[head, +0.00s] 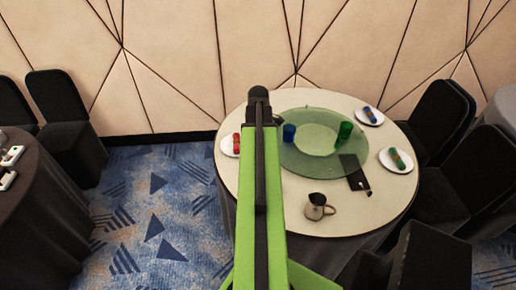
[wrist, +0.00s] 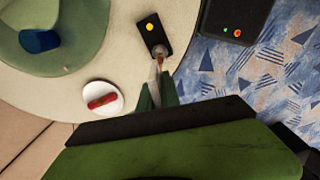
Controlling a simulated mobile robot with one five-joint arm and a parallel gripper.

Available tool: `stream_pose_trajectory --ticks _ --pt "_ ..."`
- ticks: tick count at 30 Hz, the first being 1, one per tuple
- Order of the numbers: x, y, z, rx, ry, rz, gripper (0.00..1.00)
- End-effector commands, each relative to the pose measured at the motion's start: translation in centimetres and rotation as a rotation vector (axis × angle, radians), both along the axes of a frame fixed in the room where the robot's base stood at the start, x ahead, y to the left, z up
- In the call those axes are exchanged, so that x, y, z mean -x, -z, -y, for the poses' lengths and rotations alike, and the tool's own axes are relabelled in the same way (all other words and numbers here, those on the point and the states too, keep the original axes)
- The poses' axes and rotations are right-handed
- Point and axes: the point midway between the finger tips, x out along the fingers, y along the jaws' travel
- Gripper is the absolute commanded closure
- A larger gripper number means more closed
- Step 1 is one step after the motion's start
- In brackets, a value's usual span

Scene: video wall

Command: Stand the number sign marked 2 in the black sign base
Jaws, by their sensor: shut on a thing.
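My gripper is at the far end of the green arm in the head view, with its fingertips hidden there. In the wrist view my gripper (wrist: 159,90) is shut on a thin, pale, edge-on piece (wrist: 158,68), apparently the number sign; no digit is readable. Just beyond the fingertips, a black rectangular block (wrist: 151,28) with a yellow dot lies near the table's edge; I cannot tell whether it is the sign base or whether the held piece touches it. In the head view a flat black piece (head: 350,168) lies right of the arm, its identity unclear.
The round table (head: 335,228) carries a green glass turntable (head: 300,160) with a blue cup (head: 289,133) and a green cup (head: 345,131). A metal pitcher (head: 317,207) stands in front. Plates with rolled napkins, including a red one (wrist: 102,102), sit around the rim. Dark chairs (head: 440,118) stand at right.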

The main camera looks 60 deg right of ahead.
Motion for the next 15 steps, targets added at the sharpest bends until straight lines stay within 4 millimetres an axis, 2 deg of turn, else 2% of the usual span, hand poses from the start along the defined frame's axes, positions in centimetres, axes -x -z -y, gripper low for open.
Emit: stream_pose_trajectory --ticks 1,15 --pt "0.0 0.8 0.0 0.0 0.0 0.0 1.0" --pt "0.0 4.6 0.0 0.0 0.001 0.0 1.0"
